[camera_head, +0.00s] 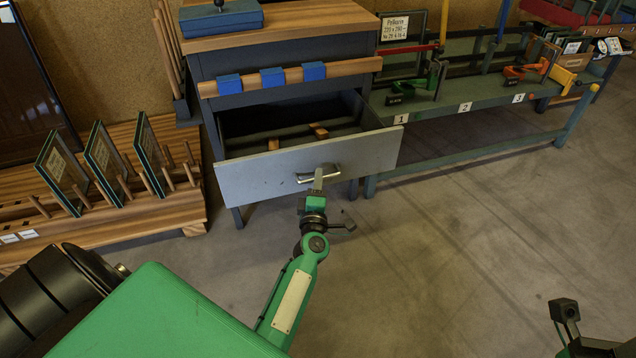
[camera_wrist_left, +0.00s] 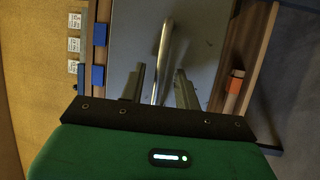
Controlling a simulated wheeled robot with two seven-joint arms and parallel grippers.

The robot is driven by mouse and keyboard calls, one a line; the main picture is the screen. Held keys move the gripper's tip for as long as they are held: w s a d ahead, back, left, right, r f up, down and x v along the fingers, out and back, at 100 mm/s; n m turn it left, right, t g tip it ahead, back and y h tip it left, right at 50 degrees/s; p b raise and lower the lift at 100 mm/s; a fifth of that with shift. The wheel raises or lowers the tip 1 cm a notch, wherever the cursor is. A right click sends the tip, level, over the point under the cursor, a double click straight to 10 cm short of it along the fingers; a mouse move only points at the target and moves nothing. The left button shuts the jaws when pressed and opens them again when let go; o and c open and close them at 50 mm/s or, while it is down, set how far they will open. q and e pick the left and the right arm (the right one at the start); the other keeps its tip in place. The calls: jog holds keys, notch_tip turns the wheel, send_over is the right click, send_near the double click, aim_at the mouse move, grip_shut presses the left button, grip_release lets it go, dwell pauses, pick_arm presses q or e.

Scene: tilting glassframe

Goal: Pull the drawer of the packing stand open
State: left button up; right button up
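The packing stand (camera_head: 290,60) is dark grey with a wooden top. Its grey-fronted drawer (camera_head: 240,182) stands well open, and its inside shows from above. The metal bar handle (camera_head: 304,179) is on the drawer front; it also shows in the left wrist view (camera_wrist_left: 163,50). My left gripper (camera_head: 318,178) is at the handle. In the left wrist view its two fingers (camera_wrist_left: 160,78) are apart on either side of the bar, with gaps visible.
Small wooden blocks (camera_head: 320,131) lie in the drawer. Blue blocks (camera_head: 272,77) sit on the stand's front rail. A wooden rack (camera_head: 150,215) with glass frames (camera_head: 103,150) is at left. A numbered green bench (camera_head: 480,104) stands at right. The floor in front is clear.

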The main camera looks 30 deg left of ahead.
pick_arm(q)
jog(key=p+v, duration=0.2)
jog(key=v, duration=1.1)
jog(key=shift+s+d, duration=0.15)
jog(key=shift+s, duration=0.25)
jog(key=shift+f, duration=0.1)
